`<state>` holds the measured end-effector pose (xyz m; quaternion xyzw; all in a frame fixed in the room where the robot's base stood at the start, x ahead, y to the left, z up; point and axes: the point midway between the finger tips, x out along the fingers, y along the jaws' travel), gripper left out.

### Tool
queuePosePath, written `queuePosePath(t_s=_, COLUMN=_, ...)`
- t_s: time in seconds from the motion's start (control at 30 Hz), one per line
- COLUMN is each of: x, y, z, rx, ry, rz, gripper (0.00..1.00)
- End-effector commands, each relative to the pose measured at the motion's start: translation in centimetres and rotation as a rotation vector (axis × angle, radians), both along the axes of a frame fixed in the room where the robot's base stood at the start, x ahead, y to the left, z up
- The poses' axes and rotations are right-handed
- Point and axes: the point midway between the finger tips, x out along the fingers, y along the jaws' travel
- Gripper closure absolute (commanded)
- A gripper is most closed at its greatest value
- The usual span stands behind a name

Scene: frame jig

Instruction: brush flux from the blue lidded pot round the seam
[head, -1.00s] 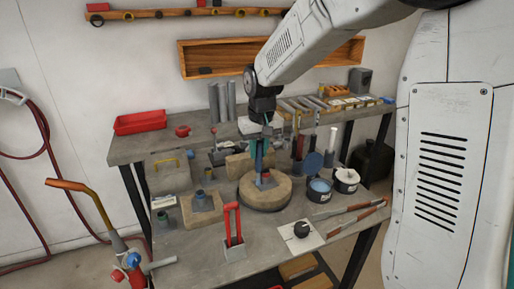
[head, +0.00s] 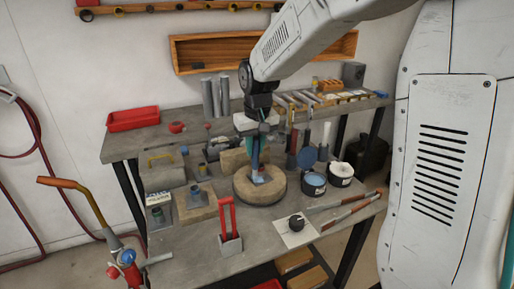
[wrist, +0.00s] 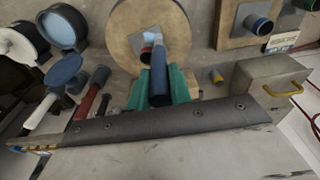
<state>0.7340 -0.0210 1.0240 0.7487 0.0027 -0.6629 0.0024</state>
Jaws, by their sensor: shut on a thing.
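My gripper (head: 257,150), with green fingers (wrist: 158,88), is shut on a blue-handled brush (wrist: 158,75). The brush points down at a small grey-blue piece (head: 260,178) on the round tan turntable (head: 265,194). The brush's lower end overlaps this piece in the wrist view; I cannot tell whether they touch. The seam is too small to make out. The blue pot (head: 313,187) stands open right of the turntable, its inside pale blue. A round blue disc (head: 306,158), possibly its lid, is behind it and also shows in the wrist view (wrist: 63,70).
A dark pot with white contents (head: 341,173) stands right of the blue pot. A red-handled tool in a stand (head: 229,225) is in front of the turntable. Left are tan blocks with short pipes (head: 197,203). Long-handled tools (head: 345,215) lie at the right edge.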

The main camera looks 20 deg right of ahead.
Motion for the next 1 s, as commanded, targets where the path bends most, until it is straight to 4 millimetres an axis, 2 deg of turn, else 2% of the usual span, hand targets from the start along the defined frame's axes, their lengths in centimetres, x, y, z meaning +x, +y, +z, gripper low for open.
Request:
queuePosePath(t_s=0.8, x=3.7, y=0.4, z=0.1, rx=0.000, ry=0.000, rz=0.000, gripper=1.00)
queuePosePath(t_s=1.0, x=3.5, y=0.4, z=0.1, rx=0.000, ry=0.000, rz=0.000, gripper=1.00)
